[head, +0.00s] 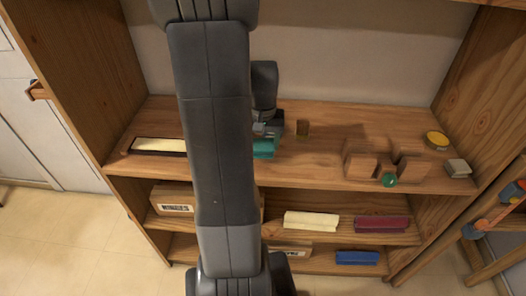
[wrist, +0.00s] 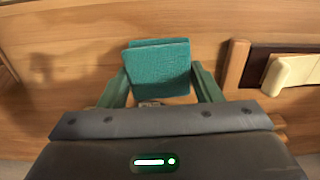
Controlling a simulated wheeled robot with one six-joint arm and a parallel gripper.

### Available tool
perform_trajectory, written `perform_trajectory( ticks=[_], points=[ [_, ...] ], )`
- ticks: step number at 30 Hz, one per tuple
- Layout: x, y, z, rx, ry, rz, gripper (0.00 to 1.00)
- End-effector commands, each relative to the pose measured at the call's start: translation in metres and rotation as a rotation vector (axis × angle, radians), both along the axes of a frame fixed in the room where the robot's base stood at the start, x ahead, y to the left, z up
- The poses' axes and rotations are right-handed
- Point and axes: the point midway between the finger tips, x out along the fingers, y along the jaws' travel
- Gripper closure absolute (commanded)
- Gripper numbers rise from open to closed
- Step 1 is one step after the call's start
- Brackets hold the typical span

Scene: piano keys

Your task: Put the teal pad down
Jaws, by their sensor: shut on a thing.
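The teal pad (wrist: 158,68) is a flat, square-looking piece with a woven-looking face. It sits between the two green fingers of my gripper (wrist: 160,88) in the wrist view, and the gripper is shut on it. In the head view the teal pad (head: 263,149) shows partly at the right edge of my arm, at the top shelf board (head: 310,150). My arm hides its left part and most of the gripper. I cannot tell whether the pad touches the board.
A dark tray with a cream strip (head: 158,145) lies left on the board. Wooden blocks (head: 360,165), a green piece (head: 389,180), a yellow disc (head: 436,139) and a grey block (head: 458,168) stand right. The board's middle is clear.

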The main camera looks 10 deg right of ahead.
Motion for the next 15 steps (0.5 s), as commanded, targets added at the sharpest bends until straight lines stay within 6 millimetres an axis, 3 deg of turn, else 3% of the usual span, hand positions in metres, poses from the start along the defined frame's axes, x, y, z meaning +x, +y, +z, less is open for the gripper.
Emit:
perform_trajectory(
  ticks=[6,15],
  points=[
    [-0.001,0.0,-0.032,0.001,0.005,0.0,0.6],
    [0.0,0.0,-0.038,0.0,0.001,0.0,0.6]
  ],
)
